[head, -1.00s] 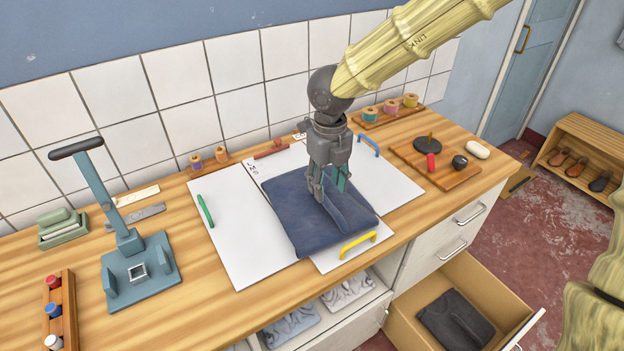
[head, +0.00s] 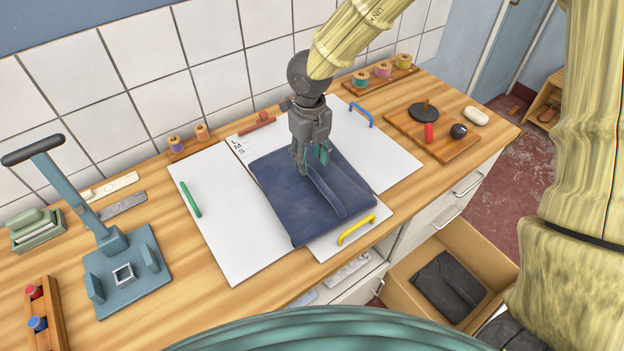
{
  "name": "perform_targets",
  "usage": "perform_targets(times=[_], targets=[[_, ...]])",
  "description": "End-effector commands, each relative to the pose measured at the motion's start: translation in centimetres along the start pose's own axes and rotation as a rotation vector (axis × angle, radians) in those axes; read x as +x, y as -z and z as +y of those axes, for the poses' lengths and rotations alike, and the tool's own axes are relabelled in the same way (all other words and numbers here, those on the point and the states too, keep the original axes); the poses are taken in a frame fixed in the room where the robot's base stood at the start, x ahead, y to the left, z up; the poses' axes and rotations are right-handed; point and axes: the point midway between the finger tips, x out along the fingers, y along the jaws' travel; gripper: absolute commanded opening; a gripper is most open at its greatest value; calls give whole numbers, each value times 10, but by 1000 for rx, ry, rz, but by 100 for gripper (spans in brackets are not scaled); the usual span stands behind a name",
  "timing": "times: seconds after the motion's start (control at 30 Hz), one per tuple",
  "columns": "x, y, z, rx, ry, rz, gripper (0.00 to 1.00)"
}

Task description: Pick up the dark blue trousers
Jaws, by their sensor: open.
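The dark blue trousers (head: 290,208) lie folded flat on white boards on the wooden worktop, in the middle of the head view. A long raised fold runs down their right part. My gripper (head: 311,168) points down over the upper middle of the trousers, beside the upper end of that fold. Its jaws are open and hold nothing that I can see. I cannot tell whether the fingertips touch the cloth. The gripper hides a small part of the trousers.
A teal press (head: 125,270) stands further left. A wooden board (head: 432,132) with small items is at right.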

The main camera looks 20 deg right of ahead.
Motion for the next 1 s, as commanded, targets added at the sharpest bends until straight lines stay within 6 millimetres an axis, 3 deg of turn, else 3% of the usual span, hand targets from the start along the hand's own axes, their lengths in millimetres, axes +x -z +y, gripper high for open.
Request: perform_targets(times=[0.4,0.77,1.0], targets=[[42,1,-4,1,1,3,43],[48,1,-4,2,-1,1,43],[48,1,-4,2,0,1,1]])
